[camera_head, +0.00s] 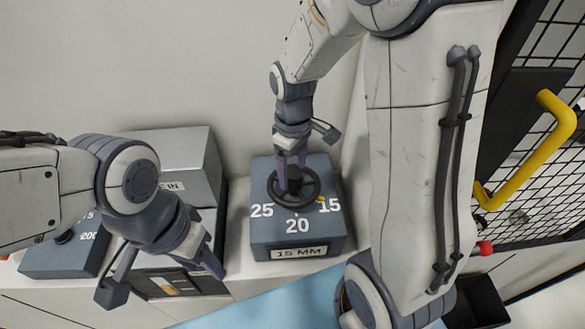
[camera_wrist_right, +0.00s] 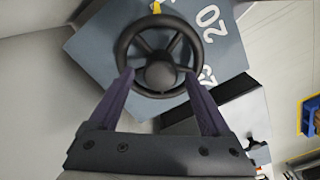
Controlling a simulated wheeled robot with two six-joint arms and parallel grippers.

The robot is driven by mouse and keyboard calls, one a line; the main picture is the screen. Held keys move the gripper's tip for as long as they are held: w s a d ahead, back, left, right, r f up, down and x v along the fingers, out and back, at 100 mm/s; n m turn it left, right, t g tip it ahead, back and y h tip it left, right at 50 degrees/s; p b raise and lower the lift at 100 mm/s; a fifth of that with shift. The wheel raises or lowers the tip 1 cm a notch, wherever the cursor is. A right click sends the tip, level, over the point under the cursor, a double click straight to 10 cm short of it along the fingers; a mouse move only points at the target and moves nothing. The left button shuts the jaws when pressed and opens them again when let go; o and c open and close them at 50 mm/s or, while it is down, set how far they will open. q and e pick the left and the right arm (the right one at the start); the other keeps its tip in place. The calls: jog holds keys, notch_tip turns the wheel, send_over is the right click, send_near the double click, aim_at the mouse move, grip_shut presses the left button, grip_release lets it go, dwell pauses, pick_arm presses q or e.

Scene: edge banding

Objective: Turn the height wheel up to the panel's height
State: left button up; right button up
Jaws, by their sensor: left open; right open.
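The dark height wheel (camera_head: 296,201) sits on top of a blue-grey box (camera_head: 262,232) marked 25, 20 and 15, with a plate reading 15 MM (camera_head: 299,252). A small yellow mark (camera_head: 321,199) shows by the 15. My right gripper (camera_head: 291,172) is over the wheel, fingers pointing down. In the right wrist view its open fingers (camera_wrist_right: 159,74) reach the wheel (camera_wrist_right: 123,45) on either side of the hub; whether they touch it I cannot tell. My left gripper (camera_head: 165,285) is open and empty, left of the box.
A grey box (camera_head: 185,150) and a lower blue box with numbers (camera_head: 50,262) stand at the left, partly behind my left arm. A light blue surface (camera_head: 290,308) lies in front. At the right are a mesh guard with a yellow handle (camera_head: 535,155) and a red knob (camera_head: 485,248).

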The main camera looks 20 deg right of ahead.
jog(key=shift+s+f, duration=0.1)
jog(key=shift+f, duration=0.65)
grip_shut()
jog(key=shift+m, duration=0.3)
jog(key=m, duration=0.5)
jog(key=shift+p, duration=0.35)
jog(key=m, duration=0.6)
jog(key=shift+d, duration=0.1)
